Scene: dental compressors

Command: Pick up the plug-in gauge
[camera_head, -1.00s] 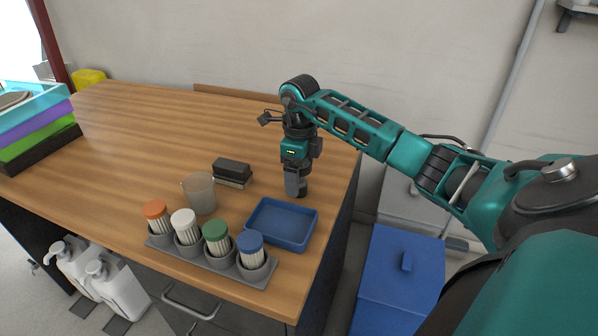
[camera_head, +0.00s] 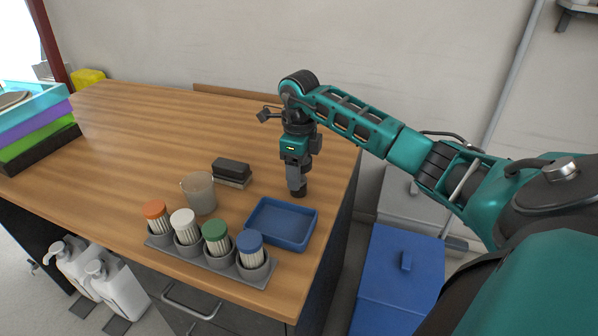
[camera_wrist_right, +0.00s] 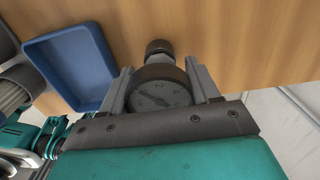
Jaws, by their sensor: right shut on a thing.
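The plug-in gauge (camera_wrist_right: 160,90) shows in the right wrist view as a round dial with a dark rim and a dark knurled fitting beyond it. My right gripper (camera_wrist_right: 160,80) is shut on it, with one grey finger on each side of the dial. In the head view my right gripper (camera_head: 296,184) points straight down near the table's right edge. The dark lower end of the gauge (camera_head: 299,192) shows below the fingers there; whether it touches the table is hard to tell. My left gripper is in neither view.
A blue tray (camera_head: 250,227) lies just in front of the right gripper. A grey holder (camera_head: 222,268) with several colour-capped containers stands at the front edge. A cup (camera_head: 199,194) and a dark block (camera_head: 232,168) are to the left.

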